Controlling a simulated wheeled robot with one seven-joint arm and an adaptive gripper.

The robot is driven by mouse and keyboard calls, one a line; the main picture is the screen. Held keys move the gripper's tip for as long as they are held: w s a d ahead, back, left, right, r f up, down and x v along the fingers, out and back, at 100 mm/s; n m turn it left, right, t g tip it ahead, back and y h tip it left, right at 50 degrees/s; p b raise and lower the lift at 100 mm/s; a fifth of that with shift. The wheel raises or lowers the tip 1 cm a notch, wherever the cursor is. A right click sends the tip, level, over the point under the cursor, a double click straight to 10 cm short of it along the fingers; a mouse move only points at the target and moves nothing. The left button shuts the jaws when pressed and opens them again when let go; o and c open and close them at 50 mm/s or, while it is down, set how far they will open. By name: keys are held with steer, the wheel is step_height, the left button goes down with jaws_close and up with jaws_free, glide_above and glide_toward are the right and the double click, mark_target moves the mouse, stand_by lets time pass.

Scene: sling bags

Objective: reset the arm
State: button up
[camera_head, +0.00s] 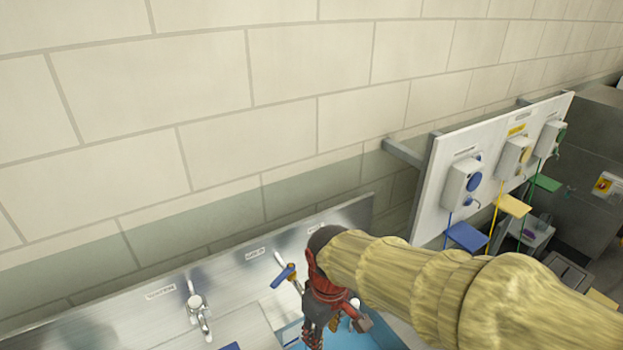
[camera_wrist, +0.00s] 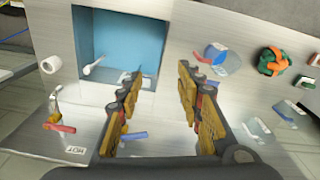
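My arm, in a pale yellow ribbed sleeve, reaches in from the lower right in the head view. My gripper (camera_head: 322,325) is dark and red and hangs over the metal sink counter (camera_head: 245,270), partly cut off by the bottom edge. In the wrist view my gripper (camera_wrist: 160,75) has its two yellow-padded fingers well apart. Nothing is held between them; bare metal counter shows in the gap. The fingers cover part of the counter and the blue basin's right edge.
A blue basin (camera_wrist: 118,42) is set in the counter. A tap (camera_head: 198,312) and a blue-handled tap (camera_head: 286,272) stand along the back. An orange-green round thing (camera_wrist: 272,61) lies right. A wall board (camera_head: 440,180) carries three boxes with coloured flaps.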

steer(key=s+d+f+m+t+b, duration=0.2)
steer(key=s+d+f+m+b, duration=0.1)
steer(key=d+b, duration=0.5)
steer(key=s+d+f+m+t+b, duration=0.3)
steer(key=s+d+m+b, duration=0.3)
steer(key=d+b, duration=0.1)
steer(key=shift+s+d+f+b, duration=0.2)
steer(key=shift+d+b, duration=0.2)
steer(key=shift+d, duration=0.25)
stand_by(5.8)
